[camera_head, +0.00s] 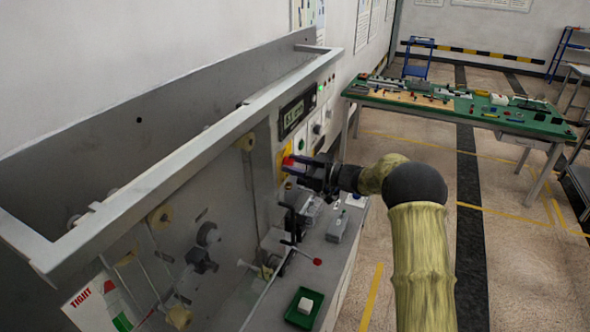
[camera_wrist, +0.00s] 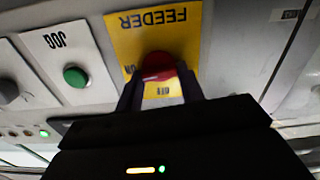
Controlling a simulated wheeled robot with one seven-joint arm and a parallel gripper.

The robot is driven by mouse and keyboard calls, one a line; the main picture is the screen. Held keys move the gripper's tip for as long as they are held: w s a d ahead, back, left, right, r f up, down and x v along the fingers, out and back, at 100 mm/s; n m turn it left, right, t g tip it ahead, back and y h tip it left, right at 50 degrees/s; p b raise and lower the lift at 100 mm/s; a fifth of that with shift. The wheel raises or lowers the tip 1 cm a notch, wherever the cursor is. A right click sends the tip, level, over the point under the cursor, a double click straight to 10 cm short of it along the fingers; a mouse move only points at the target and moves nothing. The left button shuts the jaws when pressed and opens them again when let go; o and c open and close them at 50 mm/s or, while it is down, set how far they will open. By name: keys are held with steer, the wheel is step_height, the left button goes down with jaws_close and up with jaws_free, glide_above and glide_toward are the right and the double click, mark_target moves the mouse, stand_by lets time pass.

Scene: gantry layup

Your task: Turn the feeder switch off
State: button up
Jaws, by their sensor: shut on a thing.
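The feeder switch is a red knob (camera_wrist: 157,64) on a yellow plate (camera_wrist: 126,32) marked FEEDER, which appears upside down in the wrist view. Small dark labels on the plate beside the knob are partly covered and hard to read. My gripper (camera_wrist: 160,88) is shut on the red knob, with one dark finger on each side. In the head view my gripper (camera_head: 290,164) reaches the machine's panel from the right, and a bit of the red knob (camera_head: 287,161) shows at its tips. The knob's exact turn angle cannot be told.
A green button (camera_wrist: 76,77) on a white plate sits left of the feeder plate in the wrist view. A digital display (camera_head: 293,117) is above the switch. Below are a bench with a red-tipped lever (camera_head: 317,261) and a green tray (camera_head: 315,296).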

steer(key=n+b, duration=0.5)
steer(key=b, duration=0.2)
steer(key=n+b, duration=0.6)
steer(key=b, duration=0.2)
steer(key=n+b, duration=0.5)
steer(key=b, duration=0.3)
steer(key=shift+s+f+n, duration=0.15)
steer(key=shift+f+n, duration=0.2)
steer(key=shift+n, duration=0.05)
steer(key=o, duration=1)
steer(key=shift+r, duration=0.1)
steer(key=b+v, duration=0.3)
steer(key=v, duration=1.4)
steer(key=shift+d, duration=0.15)
steer(key=shift+s, duration=0.1)
